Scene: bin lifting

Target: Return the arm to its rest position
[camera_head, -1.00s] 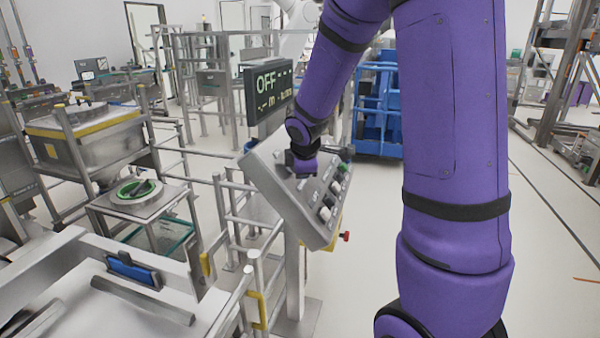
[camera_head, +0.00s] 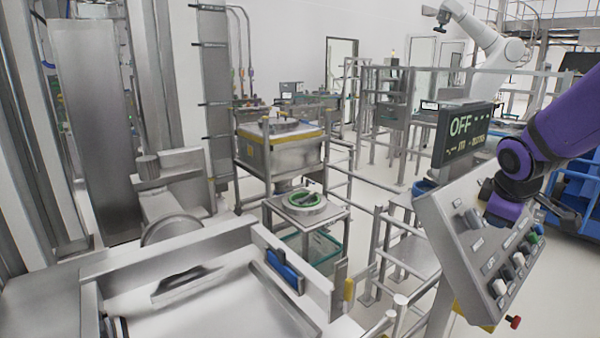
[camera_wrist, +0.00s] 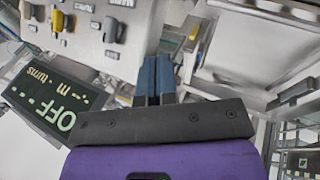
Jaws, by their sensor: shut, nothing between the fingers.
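My purple arm (camera_head: 565,125) comes in from the right edge in the head view. Its end is close in front of the tilted grey control panel (camera_head: 452,232) and covers part of its face. In the wrist view my gripper (camera_wrist: 155,62) has its two blue-grey fingers together, with nothing between them. The panel (camera_wrist: 138,42) also shows there, at the upper left beyond the fingers. I cannot tell from these views whether the fingertips touch it.
A dark display (camera_head: 467,137) reading OFF stands just behind the panel. A red knob (camera_head: 514,322) juts from the panel's lower edge. Metal railings (camera_head: 375,250) and a steel hopper (camera_head: 285,155) stand to the left. A blue cart (camera_head: 577,205) is at the right.

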